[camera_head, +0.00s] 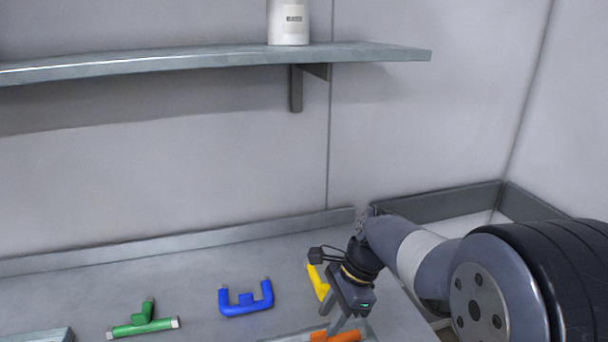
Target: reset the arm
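My gripper (343,327) hangs low over the right part of the grey bench, coming in from my arm at the right. Its fingers point down close to an orange piece (337,336) at the bottom edge. I cannot tell whether the fingers touch or hold the orange piece. A yellow piece (319,283) lies just behind and left of the gripper, partly hidden by it. A blue U-shaped piece (246,301) and a green T-shaped piece (143,322) lie farther left on the bench (190,285).
A metal shelf (200,62) runs along the wall above the bench and bears a white container (288,22). A low raised rim (440,205) borders a recess at the right. A grey block edge (40,336) shows at lower left. Space between shelf and bench is clear.

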